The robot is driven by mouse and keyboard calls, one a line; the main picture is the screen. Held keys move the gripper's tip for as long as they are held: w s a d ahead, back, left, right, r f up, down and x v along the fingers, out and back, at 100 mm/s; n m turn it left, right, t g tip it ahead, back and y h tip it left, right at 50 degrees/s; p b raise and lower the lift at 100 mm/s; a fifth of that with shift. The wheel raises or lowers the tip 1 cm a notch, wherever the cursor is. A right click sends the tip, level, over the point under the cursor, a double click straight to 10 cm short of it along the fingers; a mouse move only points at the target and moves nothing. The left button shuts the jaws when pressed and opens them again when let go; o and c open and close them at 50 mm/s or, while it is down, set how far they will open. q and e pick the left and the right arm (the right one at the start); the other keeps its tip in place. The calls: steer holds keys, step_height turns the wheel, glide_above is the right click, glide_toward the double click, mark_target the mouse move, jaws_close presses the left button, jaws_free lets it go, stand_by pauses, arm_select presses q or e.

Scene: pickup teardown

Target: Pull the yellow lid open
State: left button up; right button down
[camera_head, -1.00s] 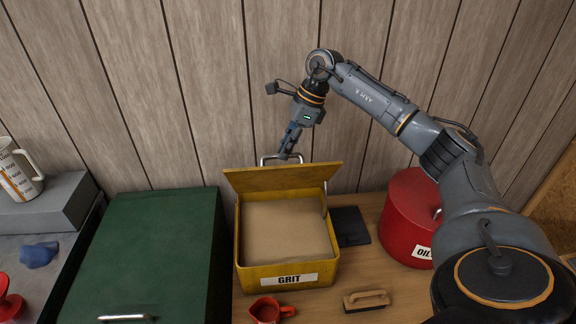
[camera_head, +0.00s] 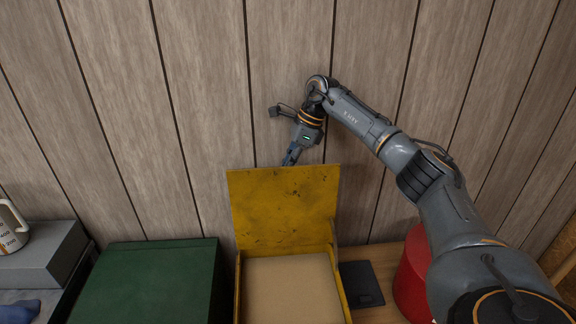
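The yellow lid (camera_head: 284,208) stands raised, roughly upright, at the back of the yellow box (camera_head: 237,300). The box is open and its sandy filling (camera_head: 291,290) shows. My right gripper (camera_head: 291,158) is behind the lid's top edge. Its fingertips and the lid's handle are hidden by the lid, so I cannot tell whether it grips the handle. My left gripper is not in view.
A green box (camera_head: 150,280) stands left of the yellow box. A dark flat plate (camera_head: 361,284) and a red drum (camera_head: 411,280) are to the right. The plank wall (camera_head: 200,90) rises close behind the lid.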

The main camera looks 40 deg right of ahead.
steer(key=shift+s+f, duration=0.15)
steer(key=shift+f, duration=0.4)
steer(key=c, duration=1.6)
jaws_free()
steer(key=shift+o, duration=1.2)
steer(key=shift+w+d+f, duration=0.1)
steer(key=shift+w, duration=0.25)
steer(key=shift+d+r, duration=0.1)
steer(key=shift+r, duration=0.3)
steer(key=v, duration=1.1)
steer(key=shift+w+d, duration=0.2)
steer(key=shift+w, duration=0.05)
